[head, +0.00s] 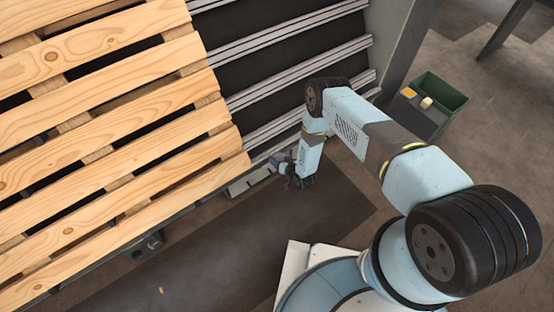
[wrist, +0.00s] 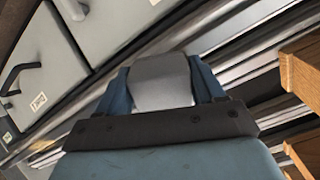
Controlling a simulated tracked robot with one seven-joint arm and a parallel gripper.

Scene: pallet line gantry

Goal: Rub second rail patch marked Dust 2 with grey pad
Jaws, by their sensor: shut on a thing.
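My gripper (head: 290,172) is low beside the front rail, near the right corner of the wooden pallet. In the wrist view its blue fingers (wrist: 161,88) are shut on the grey pad (wrist: 160,78), which lies between them. Metal rails (head: 285,37) run on a slant beyond the pallet; they also pass behind the pad in the wrist view (wrist: 240,70). I cannot tell whether the pad touches a rail. No patch marked Dust 2 can be made out; the rail right behind the pad is hidden by it.
The wooden pallet (head: 120,92) covers the left; its boards show at the right in the wrist view (wrist: 303,72). Grey panels (wrist: 45,70) with a dark handle and small unreadable labels are at the left there. A green bin (head: 452,99) stands on the floor at the back right.

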